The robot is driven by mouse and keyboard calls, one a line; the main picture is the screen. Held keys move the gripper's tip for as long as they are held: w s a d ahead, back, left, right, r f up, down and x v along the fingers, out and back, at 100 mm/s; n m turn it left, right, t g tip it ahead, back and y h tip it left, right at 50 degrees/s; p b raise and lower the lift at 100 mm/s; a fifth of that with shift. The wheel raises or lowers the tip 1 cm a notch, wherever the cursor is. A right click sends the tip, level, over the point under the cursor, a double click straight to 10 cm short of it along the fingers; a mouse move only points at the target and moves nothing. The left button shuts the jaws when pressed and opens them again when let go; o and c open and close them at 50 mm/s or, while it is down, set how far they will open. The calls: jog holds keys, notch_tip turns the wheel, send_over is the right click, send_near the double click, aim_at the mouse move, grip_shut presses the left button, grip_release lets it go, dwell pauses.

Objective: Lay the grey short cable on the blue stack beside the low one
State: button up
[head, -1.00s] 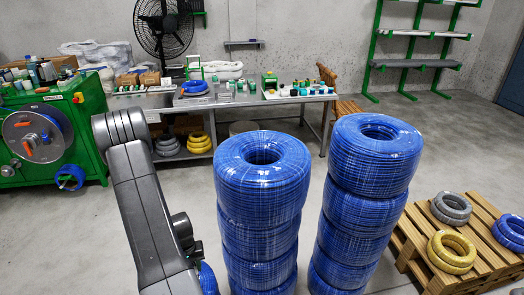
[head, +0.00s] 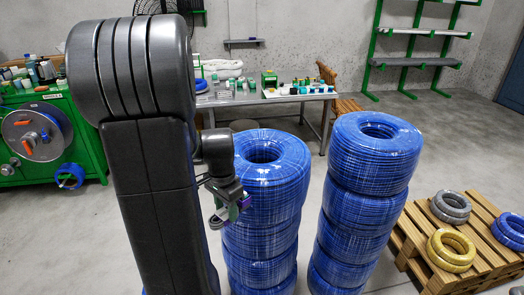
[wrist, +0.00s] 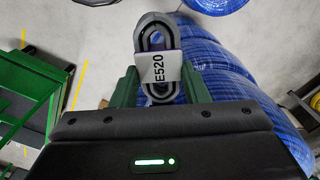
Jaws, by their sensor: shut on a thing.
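My gripper (wrist: 160,88) is shut on the grey short cable (wrist: 145,37), a small grey looped bundle with a white tag marked E520. In the head view my gripper (head: 232,209) hangs just left of the nearer blue stack (head: 262,205), below its top coil's rim. In the wrist view a blue stack (wrist: 215,60) runs down behind and right of the cable. I cannot tell whether they touch. No low stack shows clearly; my arm hides the left.
A wooden pallet (head: 455,285) at right holds yellow (head: 451,263) and grey (head: 451,218) coils and a blue one. A green machine (head: 88,130) stands at left. A workbench (head: 280,97) runs along the back. A narrow gap separates the two stacks.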

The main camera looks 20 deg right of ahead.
jog(key=s+d+r+m, duration=0.2)
jog(key=d+r+m, duration=0.1)
jog(key=r, duration=0.5)
jog(key=s+d+r+m, duration=0.1)
jog(key=d+r+m, duration=0.3)
jog(key=r, duration=0.5)
jog(key=shift+s+d+r, duration=0.3)
jog(key=shift+s+d, duration=0.1)
jog(key=shift+d, duration=0.25)
